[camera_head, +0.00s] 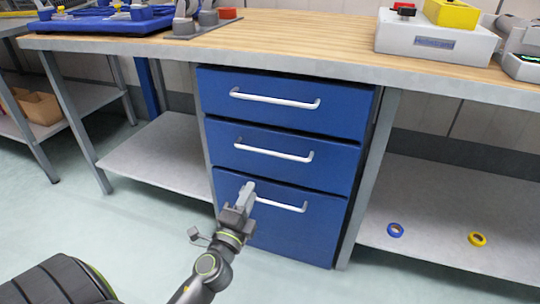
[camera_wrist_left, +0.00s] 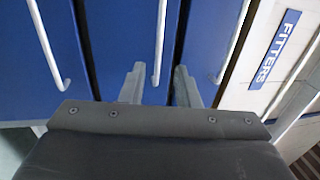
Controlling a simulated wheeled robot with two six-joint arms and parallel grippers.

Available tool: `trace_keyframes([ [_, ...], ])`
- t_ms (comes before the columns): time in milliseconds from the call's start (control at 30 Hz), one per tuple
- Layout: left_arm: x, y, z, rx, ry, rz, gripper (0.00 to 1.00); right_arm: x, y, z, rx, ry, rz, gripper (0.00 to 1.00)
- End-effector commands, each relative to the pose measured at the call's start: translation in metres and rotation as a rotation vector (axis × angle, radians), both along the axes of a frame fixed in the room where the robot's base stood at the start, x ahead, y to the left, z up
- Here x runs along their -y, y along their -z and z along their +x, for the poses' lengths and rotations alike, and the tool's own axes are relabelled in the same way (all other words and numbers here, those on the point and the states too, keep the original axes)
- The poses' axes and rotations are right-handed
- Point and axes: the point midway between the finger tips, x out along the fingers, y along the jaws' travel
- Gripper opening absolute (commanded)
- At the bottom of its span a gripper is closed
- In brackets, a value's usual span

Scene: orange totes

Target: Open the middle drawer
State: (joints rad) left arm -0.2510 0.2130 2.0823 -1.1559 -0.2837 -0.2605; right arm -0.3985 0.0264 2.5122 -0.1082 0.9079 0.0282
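The middle drawer (camera_head: 290,171) is a blue front in a three-drawer unit under the workbench, and it is shut. Its white bar handle (camera_head: 274,151) runs across the front. My left gripper (camera_head: 245,190) is open and empty. In the head view it overlaps the left end of the bottom drawer's handle (camera_head: 283,205). In the left wrist view the drawers appear turned sideways, and the middle handle (camera_wrist_left: 161,45) lies in the gap between the two fingers (camera_wrist_left: 159,86). I cannot tell how far the fingertips are from it. My right gripper is not in view.
The top drawer (camera_head: 284,118) and the bottom drawer (camera_head: 275,232) are shut. A wooden bench top (camera_head: 300,35) overhangs them. A lower shelf (camera_head: 445,220) at right carries a blue ring (camera_head: 395,230) and a yellow ring (camera_head: 477,239). Floor before the drawers is clear.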

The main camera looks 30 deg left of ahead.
Motion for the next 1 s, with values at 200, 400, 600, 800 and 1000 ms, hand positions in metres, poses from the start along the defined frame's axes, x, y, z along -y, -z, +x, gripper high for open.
trace_keyframes([
  [200,-0.010,-0.012,0.042,0.002,0.002,0.001,0.29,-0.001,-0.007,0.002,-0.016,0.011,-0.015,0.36],
  [400,-0.019,-0.017,0.081,0.001,0.001,-0.001,0.29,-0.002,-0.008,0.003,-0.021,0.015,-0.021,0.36],
  [600,-0.028,-0.024,0.117,0.000,0.001,0.000,0.29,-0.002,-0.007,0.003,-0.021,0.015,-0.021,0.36],
  [800,-0.034,-0.028,0.141,-0.001,0.001,-0.001,0.29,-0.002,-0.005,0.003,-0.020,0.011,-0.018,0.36],
  [1000,-0.036,-0.029,0.149,-0.002,0.000,-0.001,0.29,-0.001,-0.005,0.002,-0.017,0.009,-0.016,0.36],
])
